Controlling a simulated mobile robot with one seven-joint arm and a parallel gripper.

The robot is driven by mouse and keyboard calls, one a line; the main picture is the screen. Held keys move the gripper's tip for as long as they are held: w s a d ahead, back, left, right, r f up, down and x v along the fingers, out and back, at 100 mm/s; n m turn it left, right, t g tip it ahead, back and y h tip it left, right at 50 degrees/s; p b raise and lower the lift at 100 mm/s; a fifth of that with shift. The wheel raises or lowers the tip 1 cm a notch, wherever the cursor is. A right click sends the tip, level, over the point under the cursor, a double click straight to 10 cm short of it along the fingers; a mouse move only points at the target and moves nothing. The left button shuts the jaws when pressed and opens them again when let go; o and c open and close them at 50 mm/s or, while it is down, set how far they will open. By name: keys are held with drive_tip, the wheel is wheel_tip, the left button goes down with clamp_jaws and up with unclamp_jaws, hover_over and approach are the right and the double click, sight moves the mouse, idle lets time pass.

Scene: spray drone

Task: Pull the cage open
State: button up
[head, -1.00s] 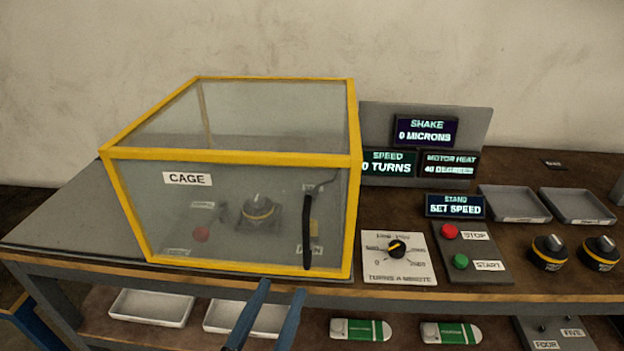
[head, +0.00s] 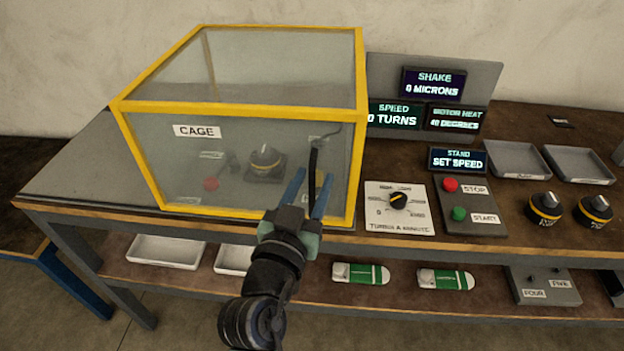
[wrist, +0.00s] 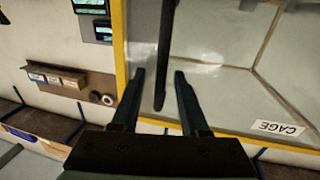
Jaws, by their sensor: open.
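The cage (head: 245,104) is a clear box with yellow edges and a CAGE label, standing closed on the bench. Its black vertical handle (head: 313,172) is on the right part of the front face. It also shows in the wrist view, where the handle (wrist: 165,50) runs down between the fingers. My gripper (head: 308,190) is open, with one blue finger on each side of the handle's lower part. I cannot tell whether a finger touches it. Through the front panel a motor with a dark knob (head: 265,160) and a red button (head: 211,184) show dimly.
Right of the cage are a speed dial (head: 399,200), a stop and start panel (head: 470,205), two grey trays and two dark motors (head: 545,208). Display screens (head: 432,83) stand behind. White trays (head: 165,251) and green-and-white packs (head: 361,274) lie on the lower shelf.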

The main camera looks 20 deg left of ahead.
clamp_jaws()
idle(1.5)
